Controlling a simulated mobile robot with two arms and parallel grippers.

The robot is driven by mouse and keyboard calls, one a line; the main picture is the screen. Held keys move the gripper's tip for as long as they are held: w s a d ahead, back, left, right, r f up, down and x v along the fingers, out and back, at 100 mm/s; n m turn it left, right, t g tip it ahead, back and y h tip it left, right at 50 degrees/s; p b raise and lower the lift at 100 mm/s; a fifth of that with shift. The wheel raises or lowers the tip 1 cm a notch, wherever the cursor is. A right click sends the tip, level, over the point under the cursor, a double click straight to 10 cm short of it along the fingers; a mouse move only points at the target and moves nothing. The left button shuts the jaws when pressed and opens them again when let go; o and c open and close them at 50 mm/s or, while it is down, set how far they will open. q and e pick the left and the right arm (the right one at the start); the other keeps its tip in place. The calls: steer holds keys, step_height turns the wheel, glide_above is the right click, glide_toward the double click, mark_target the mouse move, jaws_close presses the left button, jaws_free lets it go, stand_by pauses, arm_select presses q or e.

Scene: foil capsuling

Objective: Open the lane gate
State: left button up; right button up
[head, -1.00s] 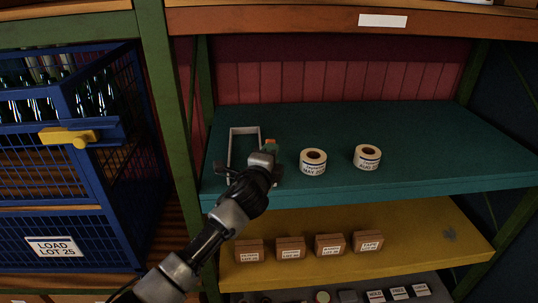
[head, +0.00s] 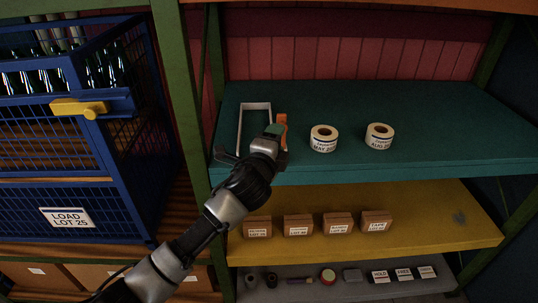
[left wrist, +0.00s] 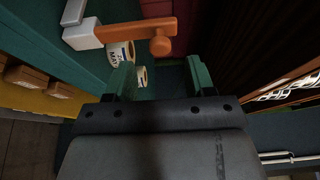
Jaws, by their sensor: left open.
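A grey-white rectangular frame (head: 243,125) stands on the teal shelf, with an orange lever (head: 283,130) at its right side; this appears to be the lane gate. In the left wrist view the orange lever (left wrist: 140,29) ends in a round knob and joins a pale bar (left wrist: 84,37). My left gripper (head: 272,142) is in front of the frame and partly hides it. In the wrist view its two green fingers (left wrist: 161,75) are apart and empty, with the knob beyond them, not between them. My right gripper is not in view.
Two label rolls, May (head: 323,138) and Aug (head: 379,136), stand right of the gate. Several brown boxes (head: 298,225) sit on the yellow shelf below. A blue cage (head: 135,160) with bottles and a yellow latch (head: 78,108) is at left, beside a green post (head: 181,90).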

arm_select(q)
steer(key=b+v, duration=0.1)
steer(key=v, duration=0.4)
steer(key=shift+s+a, duration=0.1)
steer(key=shift+s, duration=0.25)
